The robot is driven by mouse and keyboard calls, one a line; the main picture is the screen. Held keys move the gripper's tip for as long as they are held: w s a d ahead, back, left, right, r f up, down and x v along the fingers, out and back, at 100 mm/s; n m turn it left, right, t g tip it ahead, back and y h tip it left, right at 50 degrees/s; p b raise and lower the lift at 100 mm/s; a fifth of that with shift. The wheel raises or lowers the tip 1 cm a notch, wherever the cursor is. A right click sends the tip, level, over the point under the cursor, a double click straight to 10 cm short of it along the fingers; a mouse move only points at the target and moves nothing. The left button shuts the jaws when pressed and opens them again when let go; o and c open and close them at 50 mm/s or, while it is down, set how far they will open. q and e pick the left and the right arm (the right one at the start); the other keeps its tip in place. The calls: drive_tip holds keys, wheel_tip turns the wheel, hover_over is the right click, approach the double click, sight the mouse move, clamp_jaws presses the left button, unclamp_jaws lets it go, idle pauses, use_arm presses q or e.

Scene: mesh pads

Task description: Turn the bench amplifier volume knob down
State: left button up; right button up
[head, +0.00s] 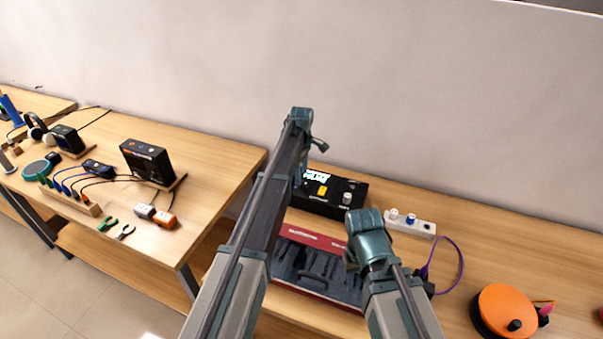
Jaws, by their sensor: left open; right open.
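A black box that looks like the bench amplifier (327,205) lies on the right bench against the wall. Its top has a small lit display, an orange-yellow square and a pale round knob (347,198) at its right end. My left arm crosses in front of its left part. My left gripper (319,146) shows small near the arm's far end, above the box in the picture, open and apart from the knob. My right gripper (351,261) is open, mostly hidden by its own arm, over the tool tray and below the knob in the picture.
A red tray (318,241) with dark tools lies in front of the box. A white power strip (411,222), a purple cable and an orange round reel (505,309) are to the right. The left table (215,165) holds another black device (146,160), cables and pliers.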

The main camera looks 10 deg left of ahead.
use_arm(q)
wheel_tip(320, 180, up, 11)
drive_tip(key=p, duration=0.9)
drive_tip(key=shift+f+p, duration=0.15)
drive_tip(key=shift+p, duration=0.2)
drive_tip(key=s+d+f+m+b, duration=0.1)
drive_tip(key=s+d+m, duration=0.2)
drive_tip(key=s, duration=0.9)
drive_tip(key=s+d+f+m+b, duration=0.2)
drive_tip(key=s+d+m, duration=0.2)
drive_tip(key=s+m, duration=0.6)
drive_tip(key=s+d+f+m+y+b, duration=0.1)
drive_tip(key=s+d+m, duration=0.2)
drive_tip(key=s, duration=1.3)
drive_tip(key=m, duration=0.3)
drive_tip(key=shift+s+d+f+m+b, duration=0.2)
drive_tip(key=shift+f+m+b, duration=0.1)
drive_tip(key=shift+b, duration=0.1)
